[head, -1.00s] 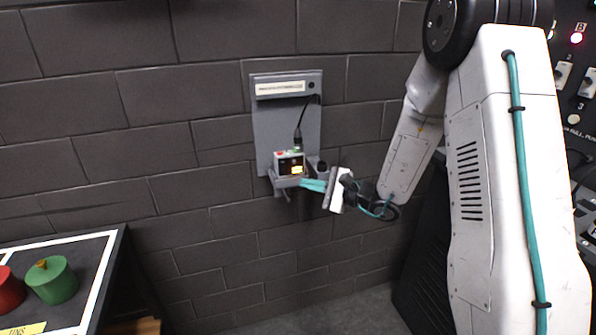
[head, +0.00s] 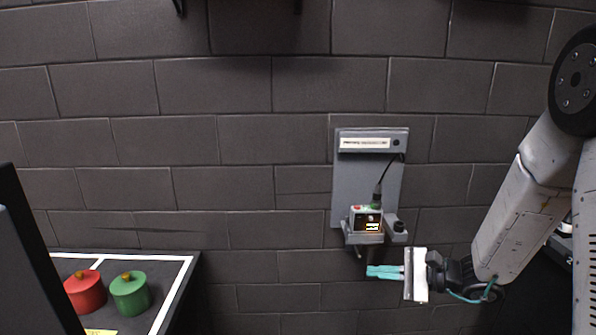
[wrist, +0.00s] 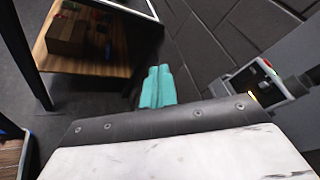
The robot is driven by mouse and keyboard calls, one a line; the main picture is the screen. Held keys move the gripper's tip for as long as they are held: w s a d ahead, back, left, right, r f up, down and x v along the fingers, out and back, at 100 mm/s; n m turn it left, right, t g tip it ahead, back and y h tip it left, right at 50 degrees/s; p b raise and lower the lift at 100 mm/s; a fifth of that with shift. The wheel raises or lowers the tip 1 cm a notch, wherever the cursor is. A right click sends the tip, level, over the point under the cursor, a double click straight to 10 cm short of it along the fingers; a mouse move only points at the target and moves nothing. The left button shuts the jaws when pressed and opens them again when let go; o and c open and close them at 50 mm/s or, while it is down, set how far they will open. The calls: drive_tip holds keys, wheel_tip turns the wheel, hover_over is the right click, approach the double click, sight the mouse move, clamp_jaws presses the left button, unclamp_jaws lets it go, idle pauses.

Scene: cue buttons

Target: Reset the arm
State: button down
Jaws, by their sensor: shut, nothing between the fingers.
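My gripper (head: 369,271) has teal fingers, shut with nothing between them. In the head view it points left, just below a small box-shaped device (head: 366,219) with a lit yellow display, and looks apart from it. The device sits on a shelf of a grey wall panel (head: 349,185), with a black cable running up from it. In the wrist view the shut teal fingers (wrist: 157,88) point away over the floor, and the device (wrist: 262,75) is to their right.
A dark table (head: 185,268) with a white border stands at lower left, bearing a red canister (head: 86,292) and a green canister (head: 130,294). The wrist view shows a wooden shelf (wrist: 105,67) with a brown box (wrist: 72,36). The brick wall between table and panel is clear.

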drive_tip(key=s+a+r+n+g+h, duration=0.1)
drive_tip(key=s+r+n+g+h, duration=0.3)
drive_tip(key=s, duration=0.5)
drive_tip(key=s+r+n+g+h, duration=0.1)
drive_tip(key=s+r+n+g, duration=0.1)
drive_tip(key=s+n+g, duration=0.5)
drive_tip(key=s+d+r+n+t+h, duration=0.1)
drive_tip(key=s+d+r+t+h, duration=0.2)
drive_tip(key=s, duration=0.3)
drive_tip(key=s+d+r+n+t+h, duration=0.2)
drive_tip(key=s+d+r+h, duration=0.2)
drive_tip(key=s+r+h, duration=0.1)
drive_tip(key=shift+s+d+r+t+h, duration=0.25)
drive_tip(key=shift+s+r+t+h, duration=0.2)
drive_tip(key=shift+h, duration=0.15)
